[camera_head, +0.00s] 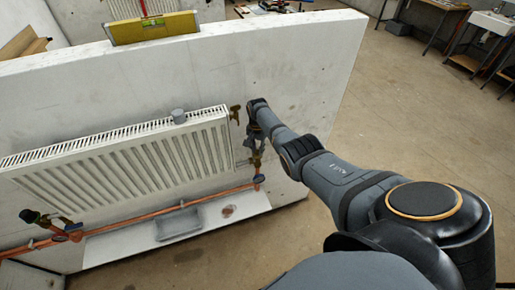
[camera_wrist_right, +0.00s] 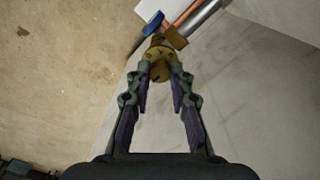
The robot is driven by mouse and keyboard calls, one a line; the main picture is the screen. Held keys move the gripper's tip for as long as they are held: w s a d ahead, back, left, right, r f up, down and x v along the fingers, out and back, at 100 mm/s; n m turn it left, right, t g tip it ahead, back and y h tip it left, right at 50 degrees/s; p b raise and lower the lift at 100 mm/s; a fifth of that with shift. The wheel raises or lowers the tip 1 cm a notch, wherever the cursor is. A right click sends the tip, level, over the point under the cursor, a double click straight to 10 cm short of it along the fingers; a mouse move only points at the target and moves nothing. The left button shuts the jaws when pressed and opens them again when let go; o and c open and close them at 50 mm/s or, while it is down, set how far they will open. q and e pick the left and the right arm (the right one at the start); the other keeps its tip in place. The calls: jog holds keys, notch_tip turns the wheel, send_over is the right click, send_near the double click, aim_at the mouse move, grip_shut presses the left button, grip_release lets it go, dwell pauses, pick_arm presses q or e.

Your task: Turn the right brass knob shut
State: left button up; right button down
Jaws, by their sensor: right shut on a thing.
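The right brass knob (camera_wrist_right: 159,71) sits between my right gripper's fingertips in the right wrist view. My right gripper (camera_wrist_right: 159,77) is shut on it, one finger on each side. In the head view my right gripper (camera_head: 254,138) is at the valve on the right end of the white radiator (camera_head: 130,165), and it hides most of the knob. Brass valve parts (camera_head: 257,160) show below the fingers. My left gripper is not in view.
A copper pipe (camera_head: 170,208) runs low along the white wall panel (camera_head: 290,70). A dark-capped valve (camera_head: 30,215) is at the radiator's left end.

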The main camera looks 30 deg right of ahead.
jog(key=m, duration=0.4)
jog(key=shift+m, duration=0.3)
jog(key=m+p, duration=0.1)
jog(key=m, duration=0.3)
jog(key=shift+m, duration=0.3)
jog(key=m, duration=0.4)
jog(key=shift+m, duration=2.1)
jog(key=c, duration=1.2)
grip_release()
